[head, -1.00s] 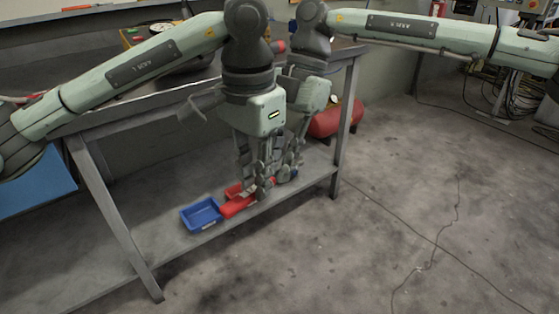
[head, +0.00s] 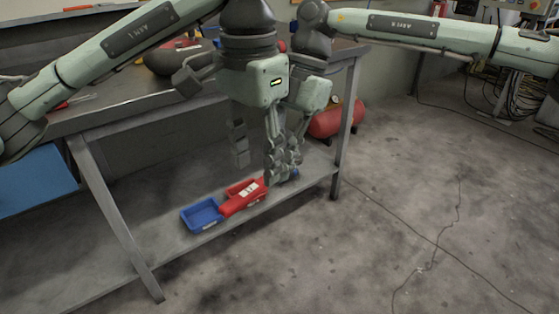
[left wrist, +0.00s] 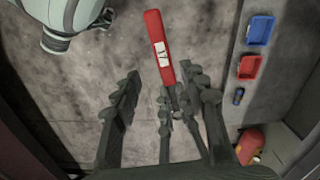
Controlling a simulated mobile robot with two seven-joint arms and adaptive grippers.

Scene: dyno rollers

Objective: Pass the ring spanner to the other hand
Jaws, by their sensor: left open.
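The ring spanner (head: 241,199) shows as a red handle with a white label, in front of the shelf. In the left wrist view its red handle (left wrist: 160,48) points up and lies between and beyond my open left fingers. My left gripper (head: 257,170) is open, its fingers apart; they also show in the left wrist view (left wrist: 161,76). My right gripper (head: 287,170), partly hidden behind the left one, looks shut on the spanner's other end. In the left wrist view its dark fingers (left wrist: 175,108) meet the spanner below the handle. The ring end is hidden.
A blue bin (head: 201,215) and a red bin (head: 232,188) stand on the lower shelf (head: 145,222). A red tank (head: 336,120) is beyond the bench leg. The bench top (head: 105,112) is above left. The floor at right is clear except for cables.

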